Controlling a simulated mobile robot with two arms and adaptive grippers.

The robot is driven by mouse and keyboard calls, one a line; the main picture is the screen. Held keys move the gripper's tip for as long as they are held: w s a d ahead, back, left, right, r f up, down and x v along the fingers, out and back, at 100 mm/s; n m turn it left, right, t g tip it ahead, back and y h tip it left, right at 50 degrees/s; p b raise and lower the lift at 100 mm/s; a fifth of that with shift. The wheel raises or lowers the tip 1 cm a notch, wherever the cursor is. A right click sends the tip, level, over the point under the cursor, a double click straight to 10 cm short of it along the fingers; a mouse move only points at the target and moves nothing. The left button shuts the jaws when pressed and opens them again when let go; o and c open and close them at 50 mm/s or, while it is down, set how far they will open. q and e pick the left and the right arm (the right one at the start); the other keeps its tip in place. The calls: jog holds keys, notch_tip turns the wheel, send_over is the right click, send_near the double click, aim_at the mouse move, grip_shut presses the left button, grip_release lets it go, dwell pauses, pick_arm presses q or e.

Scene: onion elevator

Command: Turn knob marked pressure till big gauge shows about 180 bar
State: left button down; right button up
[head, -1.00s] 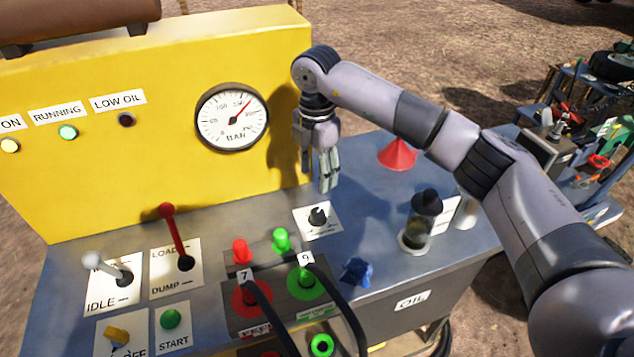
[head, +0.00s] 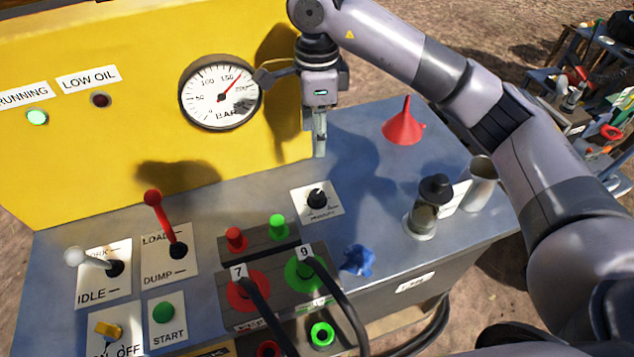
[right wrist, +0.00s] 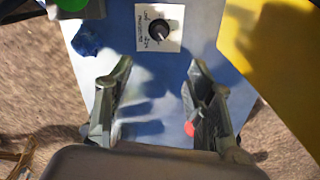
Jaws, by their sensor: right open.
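The pressure knob (head: 316,198) is a small black knob on a white label plate on the blue-grey bench top. It also shows in the right wrist view (right wrist: 159,30), beyond my fingertips. The big round gauge (head: 208,98), marked BAR, is on the yellow panel. Its red needle points up and right between 150 and 200; the exact value is hard to read. My right gripper (head: 320,148) points down, behind and above the knob, apart from it. In the right wrist view my right gripper (right wrist: 160,65) is open and empty. My left gripper is not in view.
A red funnel (head: 404,127), a dark-capped glass jar (head: 424,225) and a metal cup (head: 481,182) stand right of the knob. Hose couplings (head: 304,272), a blue item (head: 357,260) and a red lever (head: 165,222) are nearer the front. The yellow panel (head: 130,130) rises close to my right gripper.

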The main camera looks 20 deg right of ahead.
aim_at(317, 193)
jog(key=shift+n, duration=0.3)
notch_tip(317, 193, down, 17)
jog(key=p, duration=0.3)
jog(key=shift+s+f, duration=0.15)
jog(key=shift+c, duration=0.6)
jog(key=c, duration=1)
jog(key=shift+f+b, duration=0.1)
jog(key=shift+b, duration=0.3)
jog(key=shift+c, duration=0.2)
jog(key=o, duration=1.2)
jog(key=shift+c, duration=0.2)
